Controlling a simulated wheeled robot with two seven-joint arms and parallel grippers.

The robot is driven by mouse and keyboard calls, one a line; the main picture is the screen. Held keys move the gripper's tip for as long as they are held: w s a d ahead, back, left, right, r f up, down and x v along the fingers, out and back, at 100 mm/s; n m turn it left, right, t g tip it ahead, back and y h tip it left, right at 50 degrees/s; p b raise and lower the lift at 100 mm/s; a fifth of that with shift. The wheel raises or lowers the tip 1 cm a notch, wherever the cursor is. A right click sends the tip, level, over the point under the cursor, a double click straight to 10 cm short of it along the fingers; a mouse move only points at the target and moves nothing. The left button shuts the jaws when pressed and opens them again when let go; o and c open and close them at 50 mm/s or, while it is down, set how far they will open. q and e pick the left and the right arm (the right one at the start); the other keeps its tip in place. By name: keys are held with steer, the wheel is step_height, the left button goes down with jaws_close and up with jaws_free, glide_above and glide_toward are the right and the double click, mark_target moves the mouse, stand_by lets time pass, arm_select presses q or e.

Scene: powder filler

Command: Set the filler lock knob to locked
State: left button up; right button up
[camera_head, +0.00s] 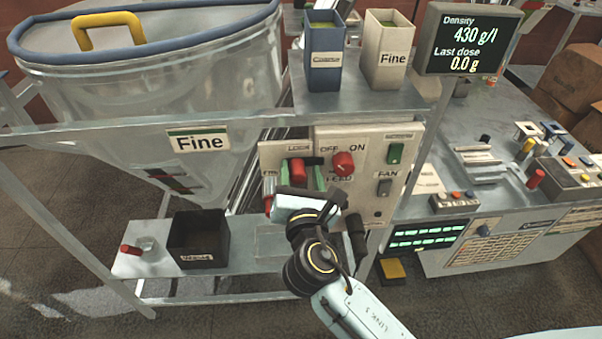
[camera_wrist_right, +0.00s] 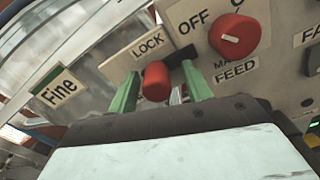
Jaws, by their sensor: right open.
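The filler lock knob is a red cylinder-like knob under the LOCK label, seen in the right wrist view (camera_wrist_right: 156,82) and in the head view (camera_head: 298,170). My right gripper (camera_wrist_right: 160,90) is open, its two green fingers on either side of the knob; whether they touch it I cannot tell. In the head view the right gripper (camera_head: 299,178) is at the control panel (camera_head: 376,148), its body hiding the panel's lower left. My left gripper is in neither view.
A red OFF/ON feed knob (camera_wrist_right: 234,36) sits just right of the lock knob. A green switch (camera_head: 395,153) and a fan switch (camera_head: 385,187) are farther right. The clear hopper (camera_head: 150,85) stands left, above a black bin (camera_head: 198,240).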

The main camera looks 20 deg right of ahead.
steer(key=s+a, duration=0.2)
steer(key=s, duration=1.1)
steer(key=shift+a, duration=0.3)
steer(key=s+d+f+m+g+y, duration=0.15)
steer(key=f+m+g, duration=0.25)
steer(key=f, duration=1.2)
steer(key=s+d+f+m+g+y, duration=0.1)
steer(key=s+f+m+g+y, duration=0.2)
steer(key=f, duration=1.4)
steer(key=s+d+f+m+g, duration=0.4)
steer(key=s+d+f+m, duration=0.3)
steer(key=s+f+m, duration=0.3)
steer(key=s+d+f+m+g+h, duration=0.1)
steer(key=s+d+f+m+g, duration=0.4)
steer(key=s+f+m, duration=0.5)
steer(key=s+d, duration=0.2)
steer(key=s, duration=0.3)
steer(key=shift+s+f+m+g, duration=0.3)
steer(key=shift+f, duration=0.1)
